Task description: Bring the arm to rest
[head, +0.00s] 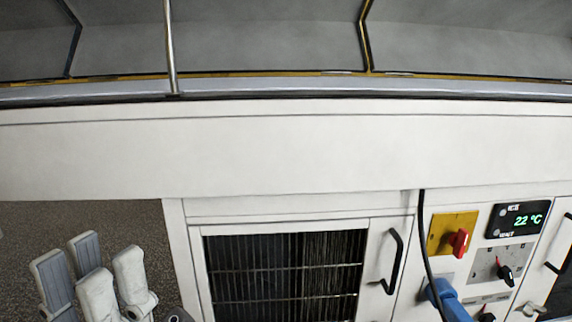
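My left gripper (91,261) is at the lower left of the head view. Its pale fingers point up in the picture, and grey pads show on the left ones. The fingers stand apart with nothing seen between them, so it is open and empty. It shows in front of the dark speckled floor, left of the white machine cabinet (290,150), and no contact with it is seen. The rest of my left arm is mostly below the picture edge. My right gripper is not seen.
The cabinet has a dark grille door (283,275) with a black handle (393,262). To the right are a red switch (460,242), a 22 °C display (521,219), a black knob (505,272) and a blue plug (446,300). A black cable (424,240) hangs down.

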